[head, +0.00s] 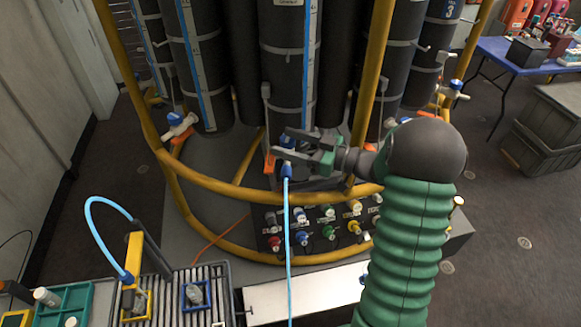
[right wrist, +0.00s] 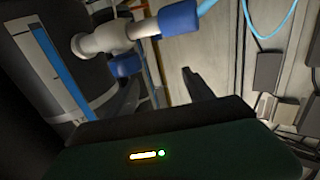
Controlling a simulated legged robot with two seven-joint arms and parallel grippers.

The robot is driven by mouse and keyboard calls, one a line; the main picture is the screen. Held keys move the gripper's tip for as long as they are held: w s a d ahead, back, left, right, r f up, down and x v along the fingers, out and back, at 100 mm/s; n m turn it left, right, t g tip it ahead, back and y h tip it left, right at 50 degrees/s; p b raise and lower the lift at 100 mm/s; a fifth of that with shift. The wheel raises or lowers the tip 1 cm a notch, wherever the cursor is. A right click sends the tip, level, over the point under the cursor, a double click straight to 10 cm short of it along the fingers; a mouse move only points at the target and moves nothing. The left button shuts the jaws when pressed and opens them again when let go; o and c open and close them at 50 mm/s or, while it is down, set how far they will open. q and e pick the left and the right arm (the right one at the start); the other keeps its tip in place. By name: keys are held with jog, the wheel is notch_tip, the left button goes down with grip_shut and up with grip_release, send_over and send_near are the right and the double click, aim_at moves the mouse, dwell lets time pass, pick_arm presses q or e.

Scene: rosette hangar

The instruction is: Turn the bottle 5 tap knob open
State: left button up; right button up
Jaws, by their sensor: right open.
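A rosette of tall black bottles (head: 290,60) stands in a yellow tube frame; I cannot read a 5 on the middle one. At its foot, the tap has a blue knob (head: 287,141) and a blue hose fitting (head: 287,170). My right gripper (head: 283,149) is open at this tap, its fingers near the knob; I cannot tell whether they touch it. In the right wrist view the white tap body (right wrist: 98,42), blue knob (right wrist: 126,65) and blue fitting (right wrist: 179,18) show beyond the open fingers (right wrist: 165,92). My left gripper is out of view.
A light-blue hose (head: 288,235) hangs from the tap. The yellow frame (head: 225,188) curves just below the gripper. A panel of coloured fittings (head: 315,235) sits below. Other taps (head: 178,127) stand left and right. A slatted tray (head: 180,295) is at front left, a blue table (head: 520,55) at right.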

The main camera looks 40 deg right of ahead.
jog(key=s+a+r, duration=0.1)
jog(key=s+a, duration=0.6)
jog(key=s, duration=0.1)
jog(key=shift+s, duration=0.25)
